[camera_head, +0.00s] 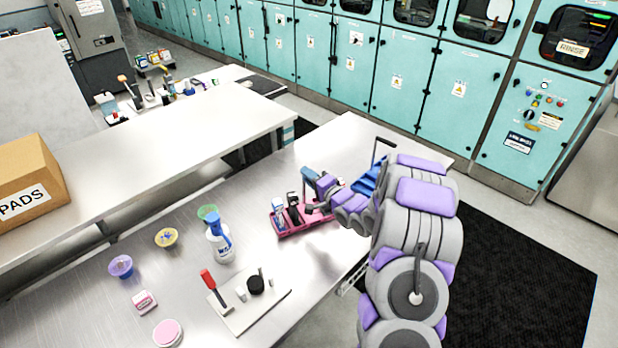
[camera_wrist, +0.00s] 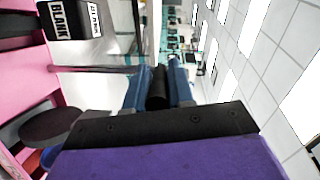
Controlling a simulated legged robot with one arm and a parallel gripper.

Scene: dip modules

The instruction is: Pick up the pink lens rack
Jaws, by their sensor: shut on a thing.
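The pink lens rack (camera_head: 291,232) is on or just above the steel table, beside the spray bottle. It holds small bottles and dark items. My gripper (camera_head: 311,178) reaches over it from the right. In the wrist view, my gripper's two blue fingers (camera_wrist: 158,86) are shut on the rack's black bar-like handle. My gripper and arm hide part of the rack's right side. I cannot tell whether the rack's base touches the table.
A blue rack (camera_head: 368,181) with a black handle stands behind my arm. A white-and-blue spray bottle (camera_head: 218,243) is left of the pink rack. A white board with a red-handled tool (camera_head: 212,284) is in front. Colored bowls and a PADS box (camera_head: 28,180) are farther left.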

